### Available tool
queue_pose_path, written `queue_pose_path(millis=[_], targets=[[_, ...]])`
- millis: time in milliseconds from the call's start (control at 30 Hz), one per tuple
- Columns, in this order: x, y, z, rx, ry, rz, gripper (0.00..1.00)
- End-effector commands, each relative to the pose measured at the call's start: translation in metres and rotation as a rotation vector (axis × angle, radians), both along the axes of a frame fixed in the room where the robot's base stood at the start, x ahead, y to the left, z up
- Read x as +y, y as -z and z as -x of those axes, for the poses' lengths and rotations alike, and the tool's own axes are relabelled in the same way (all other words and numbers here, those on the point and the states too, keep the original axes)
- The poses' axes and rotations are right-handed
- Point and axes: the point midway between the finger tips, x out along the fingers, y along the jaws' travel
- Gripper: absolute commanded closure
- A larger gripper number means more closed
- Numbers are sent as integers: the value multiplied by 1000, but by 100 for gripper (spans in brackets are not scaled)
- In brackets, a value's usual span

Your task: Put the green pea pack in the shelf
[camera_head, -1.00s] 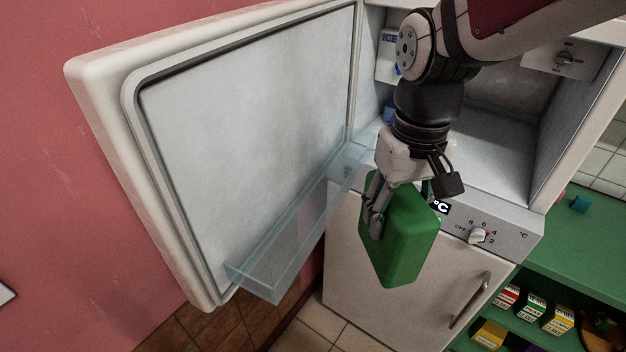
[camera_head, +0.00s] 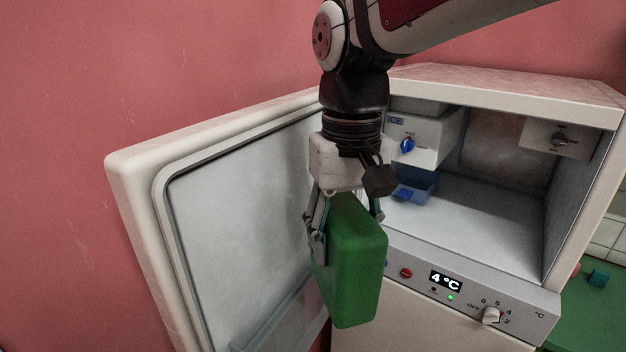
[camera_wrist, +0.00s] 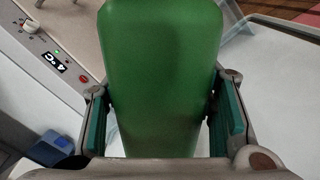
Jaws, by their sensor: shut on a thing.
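The green pack (camera_head: 354,280) hangs upright from my gripper (camera_head: 347,222), in front of the open fridge, near the inner side of its door. My gripper is shut on its upper part, with a finger on either side. In the wrist view the green pack (camera_wrist: 160,70) fills the middle between the teal finger pads. A clear door shelf (camera_head: 285,318) shows in part at the bottom of the head view, low on the door; the pack and the picture edge hide the rest. The pack is apart from the fridge floor (camera_head: 475,225).
The fridge door (camera_head: 230,225) stands wide open at left. A control panel (camera_head: 470,300) reading 4 °C runs below the open compartment. An ice unit (camera_head: 425,140) with a blue tray (camera_head: 415,185) is inside. A green surface (camera_head: 590,315) lies at right.

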Motion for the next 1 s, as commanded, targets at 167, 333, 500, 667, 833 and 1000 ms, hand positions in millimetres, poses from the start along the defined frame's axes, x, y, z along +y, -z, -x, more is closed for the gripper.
queue_pose_path(millis=[167,333,500,667,833,1000], targets=[[24,3,-20,2,-2,0,100],[33,4,-27,0,0,-1,100],[33,22,-26,4,1,2,100],[33,38,-26,1,1,1,100],[33,39,-27,-1,1,1,100],[33,41,-27,0,1,1,100]])
